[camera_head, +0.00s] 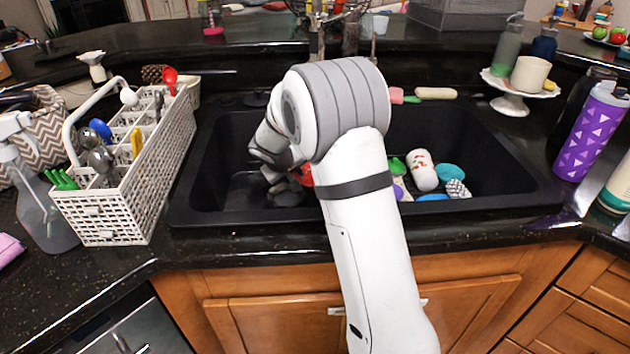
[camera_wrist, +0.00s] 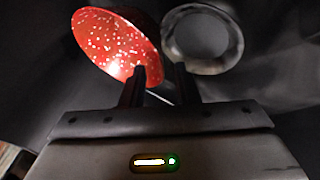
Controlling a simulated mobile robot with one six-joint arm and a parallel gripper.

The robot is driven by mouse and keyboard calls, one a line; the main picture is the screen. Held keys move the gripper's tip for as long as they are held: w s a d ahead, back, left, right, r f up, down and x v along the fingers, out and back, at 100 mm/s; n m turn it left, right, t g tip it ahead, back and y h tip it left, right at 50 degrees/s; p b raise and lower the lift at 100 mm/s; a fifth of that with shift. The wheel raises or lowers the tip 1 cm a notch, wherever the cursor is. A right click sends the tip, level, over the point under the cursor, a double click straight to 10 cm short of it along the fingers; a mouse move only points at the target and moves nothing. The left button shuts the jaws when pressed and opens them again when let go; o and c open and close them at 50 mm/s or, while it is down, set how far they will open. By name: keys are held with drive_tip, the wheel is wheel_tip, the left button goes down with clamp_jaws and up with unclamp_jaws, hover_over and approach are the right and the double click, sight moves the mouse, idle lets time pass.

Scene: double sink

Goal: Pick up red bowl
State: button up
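The red bowl (camera_wrist: 112,45) with white specks shows at the upper left of the wrist view, tilted, its inside facing the camera. Only a small red patch of it (camera_head: 305,174) shows in the head view, in the left basin, mostly hidden by my arm. My gripper (camera_wrist: 162,75) is open, its two fingers apart. The left finger overlaps the bowl's lower right part, and a bit of the bowl's edge shows between the fingers. I cannot tell whether either finger touches it. In the head view my gripper (camera_head: 285,180) is down in the left basin.
A grey ring-shaped drain (camera_wrist: 203,38) lies beside the bowl. A white cutlery basket (camera_head: 130,165) stands left of the black sink (camera_head: 215,213). The right basin holds a red-and-white cup (camera_head: 422,170) and several colourful items. A purple bottle (camera_head: 592,130) stands at the right.

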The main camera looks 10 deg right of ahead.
drive_tip(key=x, duration=0.4)
drive_tip(key=shift+r, duration=0.1)
drive_tip(key=shift+c, duration=0.6)
clamp_jaws()
